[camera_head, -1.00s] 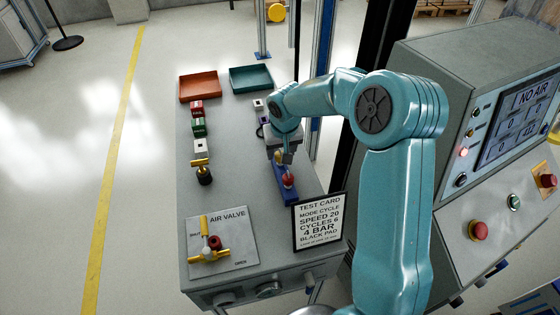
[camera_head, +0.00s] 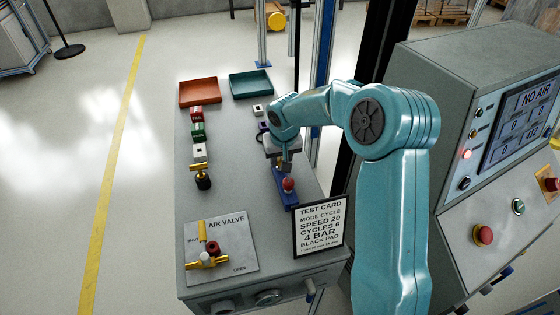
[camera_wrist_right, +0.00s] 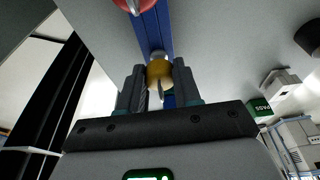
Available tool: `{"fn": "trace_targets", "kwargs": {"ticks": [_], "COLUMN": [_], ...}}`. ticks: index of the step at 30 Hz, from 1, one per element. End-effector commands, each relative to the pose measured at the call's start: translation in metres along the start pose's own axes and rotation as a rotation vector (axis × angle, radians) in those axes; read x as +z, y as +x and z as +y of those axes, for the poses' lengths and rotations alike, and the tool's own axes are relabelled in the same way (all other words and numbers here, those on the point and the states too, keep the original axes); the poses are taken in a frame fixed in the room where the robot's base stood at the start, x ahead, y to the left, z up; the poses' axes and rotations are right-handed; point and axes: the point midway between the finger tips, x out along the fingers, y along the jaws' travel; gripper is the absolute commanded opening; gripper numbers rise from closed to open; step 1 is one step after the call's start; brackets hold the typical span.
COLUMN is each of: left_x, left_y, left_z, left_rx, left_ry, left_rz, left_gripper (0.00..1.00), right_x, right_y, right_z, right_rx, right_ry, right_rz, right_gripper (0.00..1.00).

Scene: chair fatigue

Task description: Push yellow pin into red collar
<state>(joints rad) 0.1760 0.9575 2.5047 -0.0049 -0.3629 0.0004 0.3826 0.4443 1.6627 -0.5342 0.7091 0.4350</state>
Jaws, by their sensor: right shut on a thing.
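The yellow pin (camera_wrist_right: 160,72) is between the fingers of my right gripper (camera_wrist_right: 158,88) in the right wrist view, and the fingers are shut on it. The pin lies over a blue fixture (camera_wrist_right: 152,30). The red collar (camera_wrist_right: 134,4) is cut off at the top edge of that view, apart from the pin. In the head view the red collar (camera_head: 288,185) sits on the blue fixture (camera_head: 284,200), just in front of my right gripper (camera_head: 284,164). The pin is mostly hidden there by the gripper. My left gripper is not in view.
A test card (camera_head: 320,226) stands close to the right of the fixture. An air valve plate (camera_head: 236,262) with a yellow handle lies at the front left. Orange (camera_head: 200,103) and teal (camera_head: 250,95) trays are at the back. A control console (camera_head: 490,110) stands right.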

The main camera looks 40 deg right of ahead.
Motion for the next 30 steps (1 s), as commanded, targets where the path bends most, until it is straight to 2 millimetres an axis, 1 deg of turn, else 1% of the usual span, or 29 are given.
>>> {"fn": "trace_targets", "kwargs": {"ticks": [24, 30], "left_x": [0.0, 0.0], "left_y": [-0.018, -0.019], "left_z": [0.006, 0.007], "left_rx": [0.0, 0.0], "left_ry": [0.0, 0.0], "left_rz": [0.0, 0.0], "left_gripper": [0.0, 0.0], "right_x": [-0.009, -0.009], "right_y": [-0.032, -0.035], "right_z": [0.0, 0.0], "right_rx": [-0.001, -0.001], "right_ry": [0.001, 0.0], "right_rz": [0.002, 0.002], "right_gripper": [0.06, 0.06]}}
